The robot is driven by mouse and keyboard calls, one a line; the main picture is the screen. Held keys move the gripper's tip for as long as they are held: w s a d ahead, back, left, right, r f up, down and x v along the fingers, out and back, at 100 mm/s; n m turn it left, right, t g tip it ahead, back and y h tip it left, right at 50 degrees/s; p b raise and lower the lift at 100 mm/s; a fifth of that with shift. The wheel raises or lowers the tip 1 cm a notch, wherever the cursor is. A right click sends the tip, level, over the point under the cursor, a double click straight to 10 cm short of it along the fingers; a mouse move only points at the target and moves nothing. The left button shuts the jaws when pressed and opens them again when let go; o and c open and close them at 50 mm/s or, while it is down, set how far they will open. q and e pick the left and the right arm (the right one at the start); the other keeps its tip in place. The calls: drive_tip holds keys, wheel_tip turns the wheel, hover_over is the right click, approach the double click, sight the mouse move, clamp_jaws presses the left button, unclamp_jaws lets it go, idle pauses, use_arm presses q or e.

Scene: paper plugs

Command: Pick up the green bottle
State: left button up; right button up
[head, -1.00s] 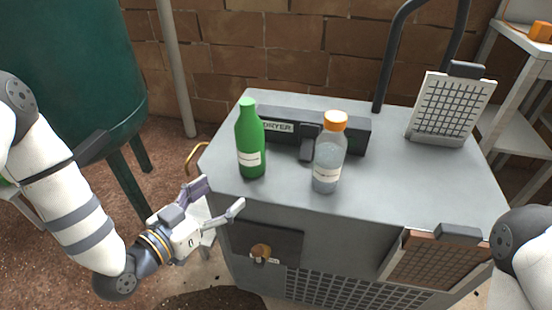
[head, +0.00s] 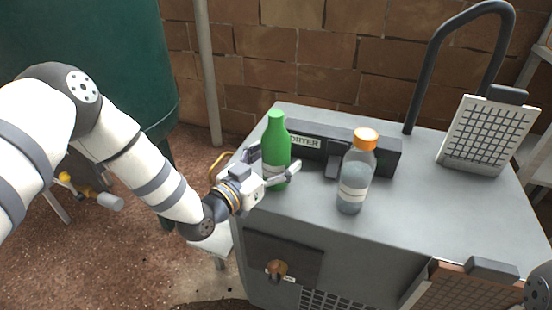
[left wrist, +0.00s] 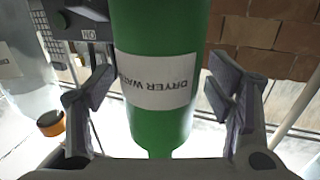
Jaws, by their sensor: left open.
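The green bottle (head: 275,146) stands upright on the grey cabinet top, near its left edge. In the left wrist view the bottle (left wrist: 152,55) fills the middle, its white label reading "DRYER WA…". My left gripper (head: 274,163) is open, with one finger on each side of the bottle. In the left wrist view the fingers (left wrist: 158,108) show gaps to the bottle on both sides. The lower part of the bottle is partly hidden by the gripper in the head view.
A clear bottle with an orange cap (head: 356,175) stands to the right on the cabinet top (head: 440,215). A dark dryer unit (head: 385,155) lies behind both bottles. A white grid panel (head: 487,135) stands at the right. The cabinet top's front right is clear.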

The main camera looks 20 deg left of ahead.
use_arm(q)
drive_tip(key=c, duration=1.3)
drive_tip(key=shift+r, duration=0.1)
